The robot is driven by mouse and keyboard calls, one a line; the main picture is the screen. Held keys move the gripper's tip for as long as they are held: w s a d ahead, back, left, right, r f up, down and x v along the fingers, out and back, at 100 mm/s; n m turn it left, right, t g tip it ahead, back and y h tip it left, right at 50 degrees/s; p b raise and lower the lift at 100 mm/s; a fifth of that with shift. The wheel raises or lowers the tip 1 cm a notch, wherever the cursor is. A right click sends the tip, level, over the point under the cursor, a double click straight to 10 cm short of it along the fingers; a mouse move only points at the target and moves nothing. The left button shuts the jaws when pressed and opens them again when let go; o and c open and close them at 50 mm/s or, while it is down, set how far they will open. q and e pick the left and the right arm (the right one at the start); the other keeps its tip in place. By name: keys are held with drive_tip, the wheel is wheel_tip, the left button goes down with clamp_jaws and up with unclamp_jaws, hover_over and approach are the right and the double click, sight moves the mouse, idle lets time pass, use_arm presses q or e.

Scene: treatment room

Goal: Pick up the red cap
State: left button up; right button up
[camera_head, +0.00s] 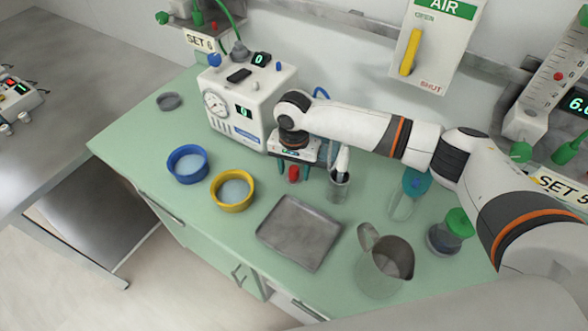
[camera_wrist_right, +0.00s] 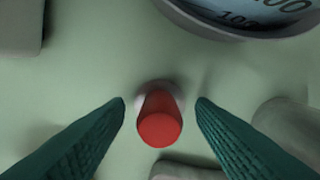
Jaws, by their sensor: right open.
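The red cap (camera_head: 293,174) stands on the green worktop in front of the white device with the gauge. In the right wrist view the red cap (camera_wrist_right: 160,122) is a small red cylinder with a pale part behind it. My right gripper (camera_head: 294,163) is over the cap, pointing down. In the wrist view its two dark green fingers (camera_wrist_right: 160,106) are open, one on each side of the cap, with a clear gap on both sides. The fingers partly frame the cap in the head view. My left gripper is not in view.
A clear cup (camera_head: 339,189) holding a white-tipped item stands close right of the gripper. The white device (camera_head: 240,110) is just behind left. A grey tray (camera_head: 300,233) lies in front.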

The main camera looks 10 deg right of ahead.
drive_tip(key=shift+c, duration=0.5)
drive_tip(key=c, duration=0.9)
drive_tip(key=shift+c, duration=0.2)
